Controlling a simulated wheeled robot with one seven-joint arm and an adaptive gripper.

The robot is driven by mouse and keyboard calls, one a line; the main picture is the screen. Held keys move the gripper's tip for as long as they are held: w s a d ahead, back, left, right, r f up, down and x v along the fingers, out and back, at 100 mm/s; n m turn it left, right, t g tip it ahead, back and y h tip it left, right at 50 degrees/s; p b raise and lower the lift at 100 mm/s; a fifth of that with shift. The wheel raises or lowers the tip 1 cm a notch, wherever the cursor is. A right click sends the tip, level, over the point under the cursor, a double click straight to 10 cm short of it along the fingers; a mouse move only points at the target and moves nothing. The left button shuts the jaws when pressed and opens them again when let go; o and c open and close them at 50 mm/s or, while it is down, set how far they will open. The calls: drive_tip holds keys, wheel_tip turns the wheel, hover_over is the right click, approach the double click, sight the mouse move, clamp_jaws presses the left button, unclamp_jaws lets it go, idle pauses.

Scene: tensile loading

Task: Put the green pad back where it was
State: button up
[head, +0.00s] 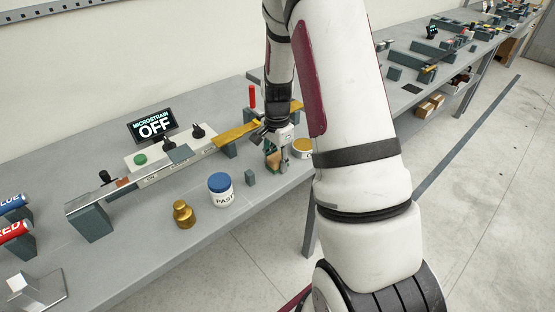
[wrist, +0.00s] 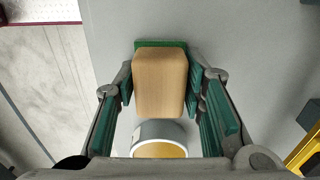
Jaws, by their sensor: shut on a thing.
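The green pad (wrist: 160,43) is a green layer on a tan wooden block (wrist: 161,84). In the wrist view it shows as a rim at the block's far end. My gripper (wrist: 161,92) has its two green-lined fingers shut on the block's sides. In the head view my gripper (head: 278,154) hangs over the right part of the bench with the tan block (head: 273,161) between its fingers. I cannot tell whether the block touches the bench.
A yellow-topped tin (head: 302,147) stands close beside my gripper; it also shows in the wrist view (wrist: 160,137). A long gauge bar on blocks runs behind. A paste jar (head: 221,192), brass weight (head: 183,216) and small grey block (head: 250,178) stand left. The bench's front edge is near.

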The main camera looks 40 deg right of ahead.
drive_tip(key=shift+f, duration=0.1)
drive_tip(key=o, duration=1.3)
